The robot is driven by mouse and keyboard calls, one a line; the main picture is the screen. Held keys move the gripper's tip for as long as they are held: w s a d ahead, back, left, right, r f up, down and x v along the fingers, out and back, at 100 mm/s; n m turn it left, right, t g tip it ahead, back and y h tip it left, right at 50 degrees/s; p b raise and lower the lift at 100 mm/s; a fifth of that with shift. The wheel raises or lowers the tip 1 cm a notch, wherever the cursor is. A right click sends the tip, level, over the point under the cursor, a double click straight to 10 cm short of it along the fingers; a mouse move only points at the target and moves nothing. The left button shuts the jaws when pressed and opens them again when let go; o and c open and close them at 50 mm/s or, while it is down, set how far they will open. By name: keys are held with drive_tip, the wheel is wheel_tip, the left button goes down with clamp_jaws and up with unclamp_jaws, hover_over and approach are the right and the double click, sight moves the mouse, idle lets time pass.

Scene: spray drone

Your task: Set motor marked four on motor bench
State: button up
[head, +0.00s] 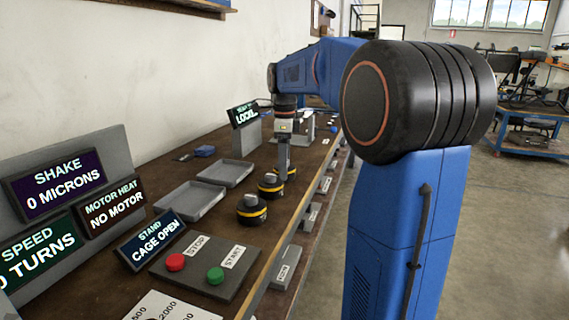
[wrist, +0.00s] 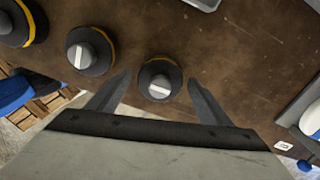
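Three black motors with yellow bands stand in a row on the brown bench: a near one (head: 251,209), a middle one (head: 270,187) and a far one (head: 291,174). In the wrist view they are a motor at the upper left (wrist: 18,25), a middle motor (wrist: 89,50) and one between my fingers (wrist: 160,78). I can read no number on any of them. My gripper (head: 284,165) points down over the far motor. Its fingers are spread, with a gap on both sides of that motor in the wrist view. Part of the far motor is hidden behind my gripper in the head view.
Two shallow grey trays, one near (head: 189,204) and one far (head: 226,173), lie left of the motors. A panel with a red button (head: 175,262) and a green button (head: 215,275) is nearer. The stand display (head: 152,240) reads CAGE OPEN; the motor heat display (head: 113,207) reads NO MOTOR.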

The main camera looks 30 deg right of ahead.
wheel_tip(320, 180, up, 12)
drive_tip(key=shift+r, duration=0.15)
idle(0.7)
idle(0.4)
